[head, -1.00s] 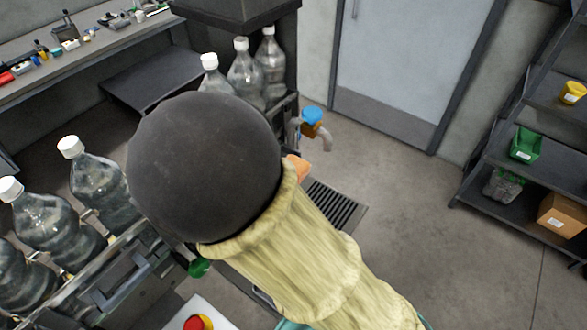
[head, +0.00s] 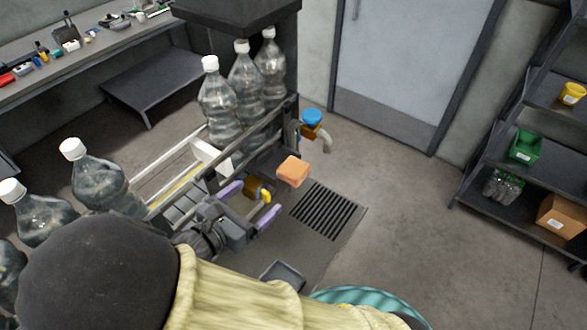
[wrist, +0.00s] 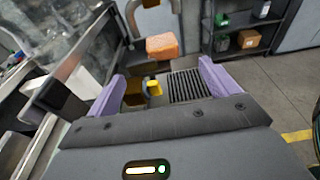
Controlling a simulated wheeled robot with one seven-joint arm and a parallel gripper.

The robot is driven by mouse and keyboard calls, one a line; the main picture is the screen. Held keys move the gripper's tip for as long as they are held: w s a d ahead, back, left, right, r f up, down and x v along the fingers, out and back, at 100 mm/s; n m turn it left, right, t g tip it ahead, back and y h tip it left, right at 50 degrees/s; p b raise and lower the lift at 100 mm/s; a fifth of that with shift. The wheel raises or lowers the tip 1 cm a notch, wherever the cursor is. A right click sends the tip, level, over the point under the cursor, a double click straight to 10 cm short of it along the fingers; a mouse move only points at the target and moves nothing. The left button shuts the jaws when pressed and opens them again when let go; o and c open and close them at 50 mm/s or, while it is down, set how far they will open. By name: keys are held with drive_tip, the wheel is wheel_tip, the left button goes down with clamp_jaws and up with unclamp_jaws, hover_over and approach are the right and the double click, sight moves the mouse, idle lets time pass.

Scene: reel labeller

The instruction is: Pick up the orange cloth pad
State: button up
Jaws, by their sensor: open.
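The orange cloth pad (head: 293,171) is a small, thick block with rounded edges at the machine's right end, beside a dark slatted grate (head: 327,210). It also shows in the wrist view (wrist: 163,46), ahead of the fingers, near the picture's upper middle. My gripper (head: 250,204) has two purple fingers spread wide, with no pad between them. It is left of and below the pad in the head view, apart from it. In the wrist view my gripper (wrist: 160,84) points toward the pad and the grate. What the pad rests on is not clear.
Several clear bottles (head: 217,100) stand along the conveyor rail on the left. A blue-topped valve (head: 312,118) is just behind the pad. A yellow handle (head: 265,195) shows near the fingers. Shelves with a green bin (head: 524,146) stand right; the floor between is open.

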drive_tip(key=p, duration=0.2)
approach(292, 169)
drive_tip(key=x, duration=0.4)
drive_tip(key=shift+w+d, duration=0.2)
drive_tip(key=shift+w, duration=0.1)
drive_tip(key=shift+w+d+f, duration=0.25)
drive_tip(key=shift+w, duration=0.1)
drive_tip(key=shift+w+d+r+p, duration=0.1)
drive_tip(key=shift+w+d+p, duration=0.35)
drive_tip(key=shift+p, duration=0.2)
drive_tip(key=p+x, duration=0.1)
drive_tip(key=x, duration=0.2)
drive_tip(key=shift+w+p, duration=0.2)
drive_tip(key=shift+p, duration=0.15)
drive_tip(key=shift+w+d+f, duration=0.2)
drive_tip(key=shift+w+f, duration=0.1)
drive_tip(key=shift+w, duration=0.05)
drive_tip(key=shift+s, duration=0.1)
drive_tip(key=shift+s+r, duration=0.1)
drive_tip(key=shift+s, duration=0.05)
